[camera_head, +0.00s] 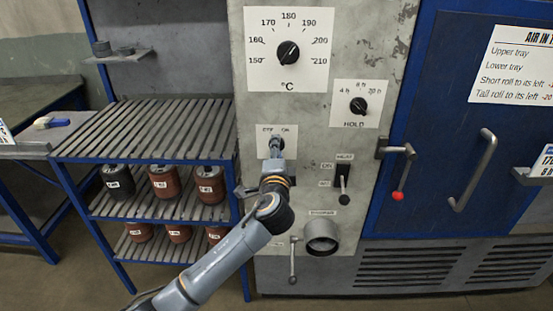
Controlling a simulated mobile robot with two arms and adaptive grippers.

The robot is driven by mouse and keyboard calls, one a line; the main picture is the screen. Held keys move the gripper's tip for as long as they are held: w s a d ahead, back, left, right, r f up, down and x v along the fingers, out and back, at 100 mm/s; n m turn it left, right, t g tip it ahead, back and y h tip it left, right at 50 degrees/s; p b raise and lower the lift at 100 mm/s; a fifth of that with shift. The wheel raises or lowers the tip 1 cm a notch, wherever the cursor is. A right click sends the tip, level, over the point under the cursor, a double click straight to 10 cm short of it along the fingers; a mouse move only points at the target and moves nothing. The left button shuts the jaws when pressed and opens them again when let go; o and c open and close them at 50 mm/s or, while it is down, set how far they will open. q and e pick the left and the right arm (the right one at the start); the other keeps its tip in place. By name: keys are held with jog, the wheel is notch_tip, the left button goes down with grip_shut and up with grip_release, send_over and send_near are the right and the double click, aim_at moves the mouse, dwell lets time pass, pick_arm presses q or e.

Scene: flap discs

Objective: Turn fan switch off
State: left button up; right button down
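A small white switch plate (264,139) with lettering that looks like OFF and ON along its top is on the grey oven control panel (322,120). My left gripper (276,145) is right in front of this plate, with its arm rising from below. The fingers overlap the plate and hide the switch knob, so its position does not show. I cannot tell whether the fingers touch it or are open or shut. A label naming the fan is not readable. My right gripper is not in view.
A temperature dial (288,53) is above the plate, and a hold dial (358,105) is to its right. A black lever switch (343,176) and a round port (321,236) are lower right. A slatted blue rack (150,129) with several rolls stands to the left.

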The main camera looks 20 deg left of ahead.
pick_arm(q)
jog(key=n+b, duration=0.2)
jog(key=n, duration=0.2)
jog(key=shift+f+n+b, duration=0.1)
jog(key=shift+n+b, duration=0.25)
jog(key=shift+n, duration=0.05)
dwell(0.4)
jog(key=o, duration=1.1)
jog(key=shift+o, duration=0.2)
jog(key=v, duration=1.2)
